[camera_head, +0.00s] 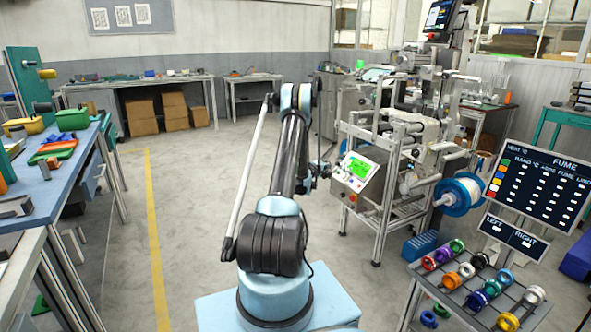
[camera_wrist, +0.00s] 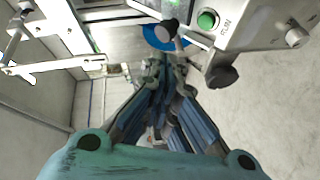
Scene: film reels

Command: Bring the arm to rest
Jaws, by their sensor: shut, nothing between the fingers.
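My arm (camera_head: 289,155) rises from its pale blue base in the middle of the head view, with its upper link pointing forward and up to a blue-ringed elbow. In the wrist view my gripper (camera_wrist: 167,75) shows from behind, its blue and dark fingers drawn together at the tips. It is shut and I see nothing held in it. In the head view the gripper is mostly hidden behind the arm.
A machine with a green screen (camera_head: 360,168) and a blue-rimmed reel (camera_head: 457,196) stands right of the arm. Its green button (camera_wrist: 207,20) is close in the wrist view. A rack of coloured reels (camera_head: 478,285) is at lower right. A blue workbench (camera_head: 60,185) stands left; floor between is clear.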

